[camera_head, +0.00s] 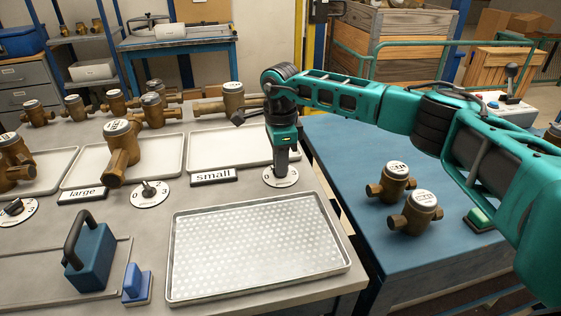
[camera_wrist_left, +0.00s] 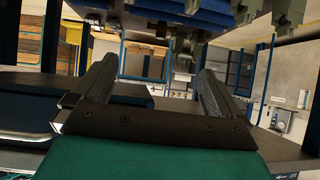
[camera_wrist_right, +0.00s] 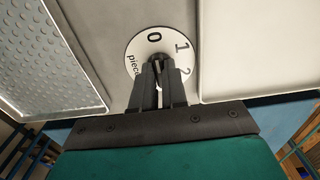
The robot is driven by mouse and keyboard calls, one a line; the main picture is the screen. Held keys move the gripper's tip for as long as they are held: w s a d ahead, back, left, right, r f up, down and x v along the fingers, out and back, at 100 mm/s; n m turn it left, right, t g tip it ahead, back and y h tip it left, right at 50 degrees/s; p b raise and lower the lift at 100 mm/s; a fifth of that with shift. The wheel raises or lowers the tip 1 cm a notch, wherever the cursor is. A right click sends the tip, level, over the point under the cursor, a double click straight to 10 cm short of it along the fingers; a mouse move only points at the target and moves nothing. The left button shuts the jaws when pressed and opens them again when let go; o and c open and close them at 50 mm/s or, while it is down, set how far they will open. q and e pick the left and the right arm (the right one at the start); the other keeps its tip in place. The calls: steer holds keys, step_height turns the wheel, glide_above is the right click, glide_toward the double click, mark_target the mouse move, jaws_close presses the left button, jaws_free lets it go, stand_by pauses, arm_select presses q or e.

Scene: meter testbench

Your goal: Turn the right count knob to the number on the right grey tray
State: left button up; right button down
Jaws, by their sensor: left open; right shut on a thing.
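The right count dial (camera_head: 292,181) is a white disc beside the "small" label. My right gripper (camera_head: 281,170) points down over it, shut on its dark knob (camera_wrist_right: 157,58). In the right wrist view the numbers 0, 1 and 2 show on the dial (camera_wrist_right: 142,47); the fingers hide the rest and where the pointer stands. The right grey tray (camera_head: 250,155) lies behind the "small" label (camera_head: 214,177); its visible part is bare, and my right gripper hides some of it. My left gripper (camera_wrist_left: 152,98) is open and empty, away from the bench things.
A dimpled metal tray (camera_head: 255,245) lies in front of the dial. Another dial (camera_head: 150,193) stands by the "large" label (camera_head: 82,195). Brass meters (camera_head: 233,100) stand behind the trays, and two more (camera_head: 415,213) on the blue table (camera_head: 345,165). A blue handled block (camera_head: 91,262) is front left.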

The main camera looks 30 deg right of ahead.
stand_by(0.4)
steer(key=c, duration=1.2)
jaws_free()
steer(key=shift+o, duration=0.2)
step_height(320, 180, up, 13)
steer(key=shift+s+f, duration=0.1)
steer(key=shift+f, duration=0.05)
